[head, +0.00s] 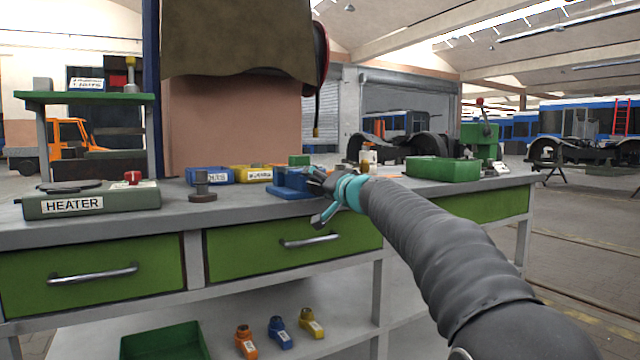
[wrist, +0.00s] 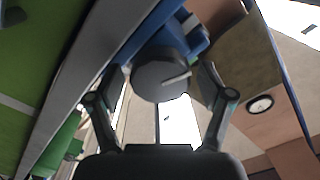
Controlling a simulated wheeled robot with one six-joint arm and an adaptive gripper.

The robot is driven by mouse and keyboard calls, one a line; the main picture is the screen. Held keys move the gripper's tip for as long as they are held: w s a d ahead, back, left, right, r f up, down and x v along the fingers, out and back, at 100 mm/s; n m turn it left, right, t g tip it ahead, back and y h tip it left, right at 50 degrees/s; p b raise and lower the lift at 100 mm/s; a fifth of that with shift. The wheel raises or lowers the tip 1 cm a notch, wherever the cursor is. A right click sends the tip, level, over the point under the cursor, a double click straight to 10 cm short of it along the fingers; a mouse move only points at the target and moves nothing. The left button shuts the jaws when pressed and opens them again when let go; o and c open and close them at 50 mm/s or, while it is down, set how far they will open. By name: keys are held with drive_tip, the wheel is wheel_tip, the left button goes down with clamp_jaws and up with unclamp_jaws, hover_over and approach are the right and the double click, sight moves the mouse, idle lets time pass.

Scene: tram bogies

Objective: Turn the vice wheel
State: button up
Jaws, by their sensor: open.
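The blue vice (head: 288,190) stands on the workbench near its front edge, in the middle of the head view. My gripper (head: 318,196) is at the vice's right side in that view and covers part of it. I cannot make out the wheel there. In the wrist view a dark grey round wheel (wrist: 158,80) with a pale bar on its face sits in front of the vice's blue body (wrist: 194,36). My gripper (wrist: 163,86) is open, with one finger on each side of the wheel. I cannot tell whether the fingers touch it.
The workbench (head: 100,228) has green drawers. On it are the heater (head: 90,200), a dark metal post (head: 202,186), a blue bin (head: 210,176), a yellow bin (head: 252,174) and a green box (head: 443,169). Small coloured bottles (head: 278,332) stand on the lower shelf.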

drive_tip(key=c, duration=1.2)
drive_tip(key=shift+o, duration=0.2)
drive_tip(key=m, duration=0.5)
drive_tip(key=shift+d+f+m+b, duration=0.1)
drive_tip(key=shift+m+b, duration=0.25)
drive_tip(key=shift+m, duration=0.05)
drive_tip(key=m, duration=0.5)
drive_tip(key=shift+f+m, duration=0.1)
drive_tip(key=shift+m, duration=0.3)
drive_tip(key=shift+p, duration=0.3)
drive_tip(key=o, duration=1.2)
drive_tip(key=shift+c, duration=0.2)
